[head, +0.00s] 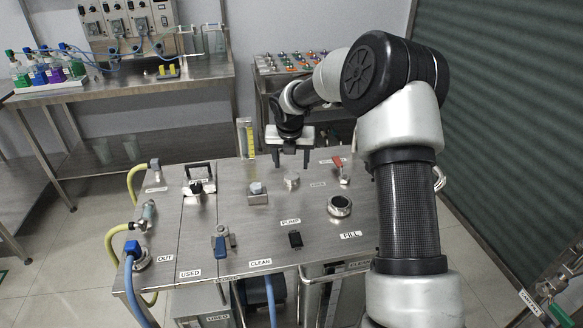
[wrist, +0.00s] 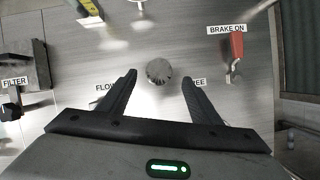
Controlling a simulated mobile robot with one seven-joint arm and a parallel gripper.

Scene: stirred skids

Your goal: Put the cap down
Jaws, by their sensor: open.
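The cap (head: 291,180), a small round silver piece with a ridged edge, rests on the steel skid top (head: 230,235). In the wrist view the cap (wrist: 158,72) lies between my fingertips, with a gap on either side. My gripper (head: 292,162) is open and empty, with its fingers pointing down above the cap in the head view. The FILL port (head: 340,206), a round metal neck with a dark opening, is uncovered to the right and nearer the front.
A red brake handle (head: 340,164) stands right of the cap. A black PUMP switch (head: 295,239) is in front. Bare steel surrounds the cap.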

